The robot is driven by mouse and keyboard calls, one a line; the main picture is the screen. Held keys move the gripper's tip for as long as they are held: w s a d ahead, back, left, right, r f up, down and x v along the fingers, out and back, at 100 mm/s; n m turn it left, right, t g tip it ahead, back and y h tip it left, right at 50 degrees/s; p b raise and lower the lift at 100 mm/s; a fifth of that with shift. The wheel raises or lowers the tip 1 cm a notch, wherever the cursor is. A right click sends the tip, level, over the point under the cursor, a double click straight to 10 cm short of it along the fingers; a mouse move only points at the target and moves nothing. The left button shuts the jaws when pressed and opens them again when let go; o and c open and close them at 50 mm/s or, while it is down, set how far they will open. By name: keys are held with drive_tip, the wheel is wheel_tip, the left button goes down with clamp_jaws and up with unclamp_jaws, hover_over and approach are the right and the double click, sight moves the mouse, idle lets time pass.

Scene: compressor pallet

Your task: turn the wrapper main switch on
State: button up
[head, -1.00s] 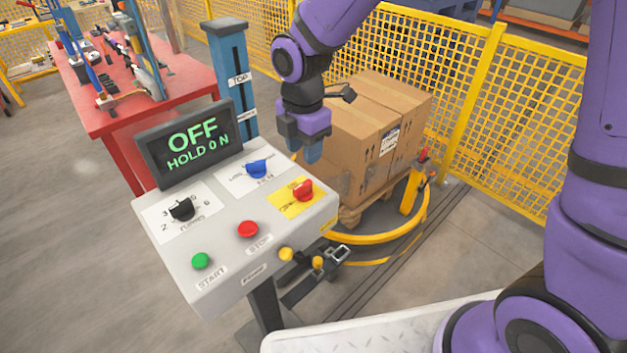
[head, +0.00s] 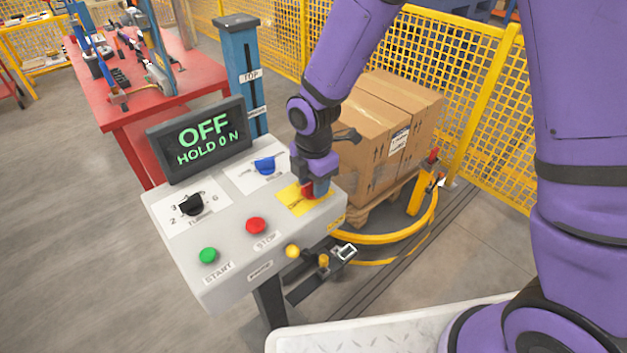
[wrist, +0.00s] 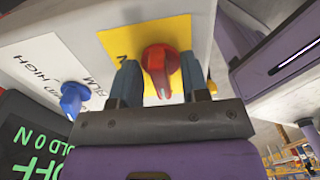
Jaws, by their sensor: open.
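The wrapper main switch is a red rotary knob (wrist: 160,70) on a yellow plate (head: 297,201) at the right of the grey control panel (head: 225,225). In the head view my gripper (head: 316,188) is over the knob and hides part of it. In the wrist view my gripper (wrist: 158,85) is open, with one blue-grey finger on each side of the red knob. I cannot tell whether the fingers touch it. The display (head: 203,139) reads OFF and HOLD 0 N.
The panel also bears a blue knob (head: 264,166), a black knob (head: 191,204), a red stop button (head: 256,225) and a green start button (head: 208,256). Cartons (head: 385,130) on a pallet stand behind, inside a yellow fence (head: 465,110). A red table (head: 190,85) is at the back left.

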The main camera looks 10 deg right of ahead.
clamp_jaws()
drive_tip(key=shift+m, duration=0.4)
drive_tip(key=m, duration=0.3)
drive_tip(key=shift+m, duration=0.4)
drive_tip(key=m, duration=0.4)
drive_tip(key=shift+s+m, duration=0.1)
drive_tip(key=shift+m, duration=0.2)
drive_tip(key=m, duration=0.4)
drive_tip(key=shift+s+r, duration=0.1)
drive_tip(key=m, duration=0.4)
drive_tip(key=shift+m, duration=0.3)
